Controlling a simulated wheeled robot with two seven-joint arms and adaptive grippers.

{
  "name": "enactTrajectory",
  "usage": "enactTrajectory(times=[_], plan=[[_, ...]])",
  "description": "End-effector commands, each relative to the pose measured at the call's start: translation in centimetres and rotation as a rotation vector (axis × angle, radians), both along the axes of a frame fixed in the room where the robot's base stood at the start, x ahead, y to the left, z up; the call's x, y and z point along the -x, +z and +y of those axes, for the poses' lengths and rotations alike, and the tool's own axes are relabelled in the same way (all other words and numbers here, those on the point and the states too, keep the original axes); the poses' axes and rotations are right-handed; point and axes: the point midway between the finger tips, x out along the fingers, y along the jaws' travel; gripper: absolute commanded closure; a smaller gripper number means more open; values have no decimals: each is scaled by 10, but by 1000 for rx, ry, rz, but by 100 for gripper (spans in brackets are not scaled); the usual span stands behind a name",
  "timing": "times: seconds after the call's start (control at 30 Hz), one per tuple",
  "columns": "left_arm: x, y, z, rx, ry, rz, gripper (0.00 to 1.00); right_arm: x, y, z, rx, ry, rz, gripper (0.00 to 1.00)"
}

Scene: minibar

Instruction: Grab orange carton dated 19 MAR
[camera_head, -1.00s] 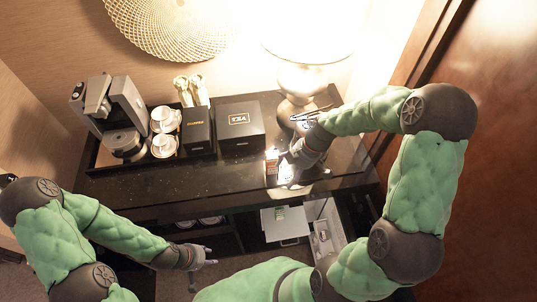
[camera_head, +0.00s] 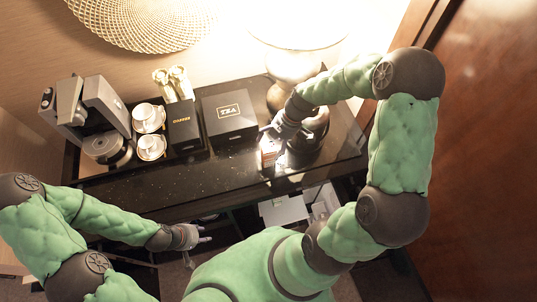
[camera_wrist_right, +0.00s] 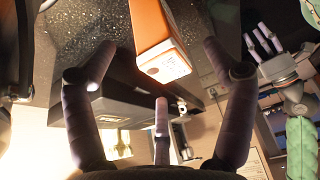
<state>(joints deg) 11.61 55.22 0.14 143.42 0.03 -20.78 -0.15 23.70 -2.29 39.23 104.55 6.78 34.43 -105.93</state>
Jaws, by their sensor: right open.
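A small carton (camera_head: 268,152), orange and white, stands near the front edge of the dark counter, beside the lamp. In the right wrist view the orange carton (camera_wrist_right: 158,42) shows with its white end towards me, between the spread fingers; its date is not readable. My right gripper (camera_head: 277,134) is open and close to the carton, and in its own view its fingers (camera_wrist_right: 158,78) are apart, with no clear contact. My left gripper (camera_head: 197,236) is low in front of the counter, empty with fingers spread; it also shows in the right wrist view (camera_wrist_right: 263,40).
A lamp (camera_head: 290,68) stands right behind my right gripper. A black tea box (camera_head: 229,116), coffee box (camera_head: 184,126), white cups (camera_head: 149,117) and a coffee machine (camera_head: 92,108) fill the counter's back left. The counter's front strip (camera_head: 190,182) is clear.

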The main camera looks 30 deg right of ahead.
Motion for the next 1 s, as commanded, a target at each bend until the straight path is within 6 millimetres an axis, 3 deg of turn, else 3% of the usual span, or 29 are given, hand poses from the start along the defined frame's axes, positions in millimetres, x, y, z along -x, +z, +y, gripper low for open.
enactTrajectory(times=[0.3,0.63,0.67,0.9,1.0], plan=[[0,3,0,0,0,0,60,-8,-38,14,-2,2,3,16],[0,3,0,0,0,0,60,-9,-45,16,0,0,1,16],[0,3,0,0,0,0,60,-9,-45,16,0,0,1,21],[0,3,0,0,0,0,60,-9,-45,16,0,0,1,86],[0,3,0,0,0,0,60,-9,-44,16,0,0,0,86]])
